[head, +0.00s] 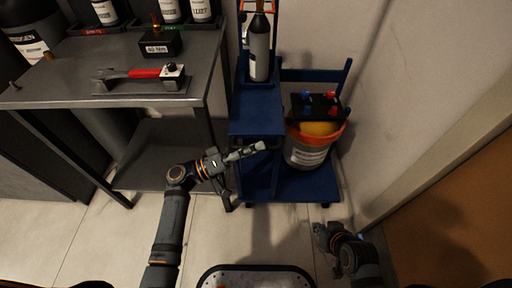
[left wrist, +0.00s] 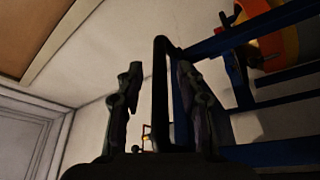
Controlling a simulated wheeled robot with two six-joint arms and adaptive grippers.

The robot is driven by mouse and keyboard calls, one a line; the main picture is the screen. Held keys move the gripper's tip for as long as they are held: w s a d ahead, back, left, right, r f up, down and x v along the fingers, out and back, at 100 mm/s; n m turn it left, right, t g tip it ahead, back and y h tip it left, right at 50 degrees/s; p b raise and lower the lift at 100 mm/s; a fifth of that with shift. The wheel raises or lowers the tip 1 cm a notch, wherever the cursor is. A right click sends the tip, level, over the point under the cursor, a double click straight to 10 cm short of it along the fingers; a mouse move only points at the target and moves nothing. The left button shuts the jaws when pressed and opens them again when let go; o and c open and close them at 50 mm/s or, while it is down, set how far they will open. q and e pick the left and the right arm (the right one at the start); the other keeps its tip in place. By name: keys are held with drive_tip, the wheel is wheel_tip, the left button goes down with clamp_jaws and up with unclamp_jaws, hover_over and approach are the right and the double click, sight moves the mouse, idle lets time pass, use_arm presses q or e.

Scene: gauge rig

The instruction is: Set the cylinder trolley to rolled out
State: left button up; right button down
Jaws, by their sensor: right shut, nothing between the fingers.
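The blue cylinder trolley (head: 255,110) stands against the wall, right of the grey bench in the head view. It carries a dark gas cylinder (head: 259,50) with a white label. My left gripper (head: 262,149) is at the trolley's front. In the left wrist view its two fingers (left wrist: 160,95) are spread apart. A black bar-shaped handle (left wrist: 160,70) shows between them, nearer the right finger; I cannot tell whether they touch. Blue trolley bars (left wrist: 265,35) lie to the right. My right gripper (head: 322,236) is shut and empty, low over the floor.
A bucket (head: 306,157) with an orange rim sits on a blue deck at right, with a black box (head: 316,105) above it. The grey bench (head: 45,85) holds a red-handled tool (head: 145,73). An orange-brown panel (head: 460,210) is at right. The floor between is open.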

use_arm(q)
drive_tip(key=shift+w+d, duration=0.1)
drive_tip(key=shift+d, duration=0.15)
clamp_jaws()
idle(0.3)
